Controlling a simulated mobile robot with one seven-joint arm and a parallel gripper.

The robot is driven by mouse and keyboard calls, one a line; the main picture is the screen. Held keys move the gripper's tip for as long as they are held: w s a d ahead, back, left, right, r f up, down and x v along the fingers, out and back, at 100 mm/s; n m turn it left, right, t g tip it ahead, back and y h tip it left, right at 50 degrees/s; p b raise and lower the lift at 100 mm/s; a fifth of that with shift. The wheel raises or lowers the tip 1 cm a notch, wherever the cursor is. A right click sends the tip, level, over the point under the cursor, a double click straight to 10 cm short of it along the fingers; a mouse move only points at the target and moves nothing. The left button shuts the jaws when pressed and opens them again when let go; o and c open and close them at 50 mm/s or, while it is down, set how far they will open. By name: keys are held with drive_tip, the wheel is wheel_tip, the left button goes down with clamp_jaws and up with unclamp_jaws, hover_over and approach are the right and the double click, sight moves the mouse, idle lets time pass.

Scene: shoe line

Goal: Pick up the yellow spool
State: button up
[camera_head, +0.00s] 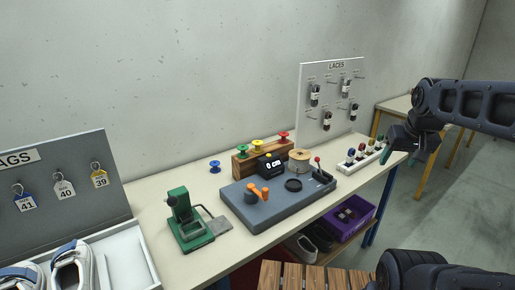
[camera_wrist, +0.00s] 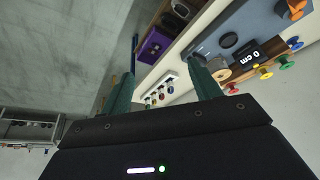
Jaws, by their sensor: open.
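The yellow spool (camera_head: 257,145) stands on a wooden block (camera_head: 244,165) at the back of the table, between a green spool (camera_head: 242,149) and a red spool (camera_head: 283,136). In the wrist view the yellow spool (camera_wrist: 265,73) is at the far right, beyond my right-hand finger. My gripper (camera_head: 408,160) is open and empty, above the right end of the table and well to the right of the spool. Its two green fingers also show apart in the wrist view (camera_wrist: 162,72).
A blue spool (camera_head: 214,166) stands left of the block. In front are a grey-blue fixture (camera_head: 285,209) with a display (camera_head: 271,164) and a green press (camera_head: 189,222). A white laces board (camera_head: 330,98) and a white rack (camera_head: 361,159) stand right. A purple crate (camera_head: 350,218) sits below.

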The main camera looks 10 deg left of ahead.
drive_tip(key=w+a+r+n+g, duration=0.1)
drive_tip(key=w+a+r+n, duration=0.2)
drive_tip(key=w, duration=0.5)
drive_tip(key=w+a+r, duration=0.3)
drive_tip(key=w+a, duration=0.1)
drive_tip(key=w, duration=0.4)
drive_tip(key=n+g, duration=0.4)
drive_tip(key=n, duration=0.4)
hover_over(258, 142)
wheel_tip(258, 142, down, 16)
drive_tip(key=shift+s+f, duration=0.15)
drive_tip(key=shift+f, duration=0.25)
wheel_tip(258, 142, down, 10)
drive_tip(key=shift+f, duration=0.15)
drive_tip(key=c, duration=0.7)
drive_tip(key=shift+c, duration=0.2)
